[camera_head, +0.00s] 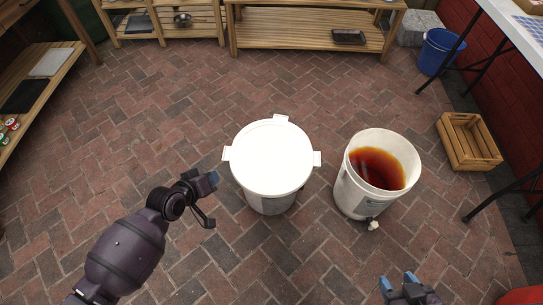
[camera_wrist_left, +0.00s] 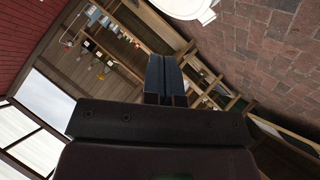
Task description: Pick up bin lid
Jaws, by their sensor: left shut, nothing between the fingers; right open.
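The white bin lid (camera_head: 271,157) sits on top of a white bucket (camera_head: 270,204) in the middle of the head view. It has small tabs at its left, right and back edges. Part of a white round rim (camera_wrist_left: 190,6), which looks like the lid or its bucket, shows at the top of the left wrist view. My left gripper (camera_head: 213,180) is just left of the lid, apart from it. It is shut and empty, and its closed fingers (camera_wrist_left: 164,76) show in the left wrist view. My right gripper (camera_head: 401,283) is open and empty at the bottom right, away from the lid.
An open white bucket (camera_head: 344,188) of amber liquid with a tap stands right of the lidded one. A wooden crate (camera_head: 468,154), a blue bucket (camera_head: 437,52) and a black-legged table (camera_head: 513,30) are at the right. Wooden shelves (camera_head: 305,38) line the back. Brick floor is clear around the buckets.

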